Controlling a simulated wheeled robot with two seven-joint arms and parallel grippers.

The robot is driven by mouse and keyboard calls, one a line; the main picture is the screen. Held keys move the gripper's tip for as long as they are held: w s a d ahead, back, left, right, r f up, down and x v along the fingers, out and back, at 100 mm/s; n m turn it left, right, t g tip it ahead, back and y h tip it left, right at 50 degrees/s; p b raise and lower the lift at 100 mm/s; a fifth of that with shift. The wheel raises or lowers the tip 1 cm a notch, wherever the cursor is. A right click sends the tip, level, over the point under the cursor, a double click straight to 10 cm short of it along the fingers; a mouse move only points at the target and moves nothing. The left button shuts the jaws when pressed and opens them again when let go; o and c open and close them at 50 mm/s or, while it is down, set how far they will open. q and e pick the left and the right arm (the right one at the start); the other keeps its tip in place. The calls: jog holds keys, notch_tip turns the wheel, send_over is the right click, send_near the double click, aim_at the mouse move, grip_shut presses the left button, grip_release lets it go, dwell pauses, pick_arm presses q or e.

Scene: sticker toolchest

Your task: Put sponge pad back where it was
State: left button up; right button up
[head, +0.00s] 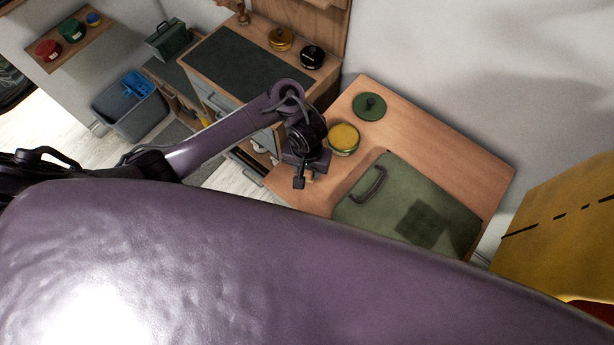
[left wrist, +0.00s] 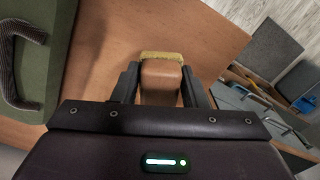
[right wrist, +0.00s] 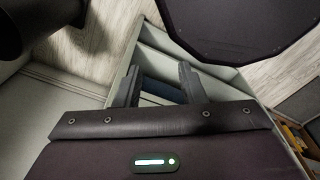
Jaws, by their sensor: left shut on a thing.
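The sponge pad (left wrist: 162,78), a tan block with a yellowish fuzzy edge, sits between the fingers of my left gripper (left wrist: 160,88). The gripper is shut on it. In the head view my left gripper (head: 302,178) is by the left edge of the wooden table (head: 450,140).
A green case (head: 405,200) with a handle lies on the table, right of my left gripper. Behind stands a wooden cabinet with a dark mat (head: 232,65), tins and an open door. A light-walled open box or drawer (right wrist: 165,45) is close beyond my right gripper.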

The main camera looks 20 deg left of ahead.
aim_at(307, 175)
pick_arm(q)
notch_tip(307, 175, down, 3)
jog(key=shift+s+b, duration=0.15)
jog(key=shift+b, duration=0.5)
jog(key=shift+f, duration=0.45)
jog(key=shift+f, duration=0.1)
jog(key=o, duration=0.9)
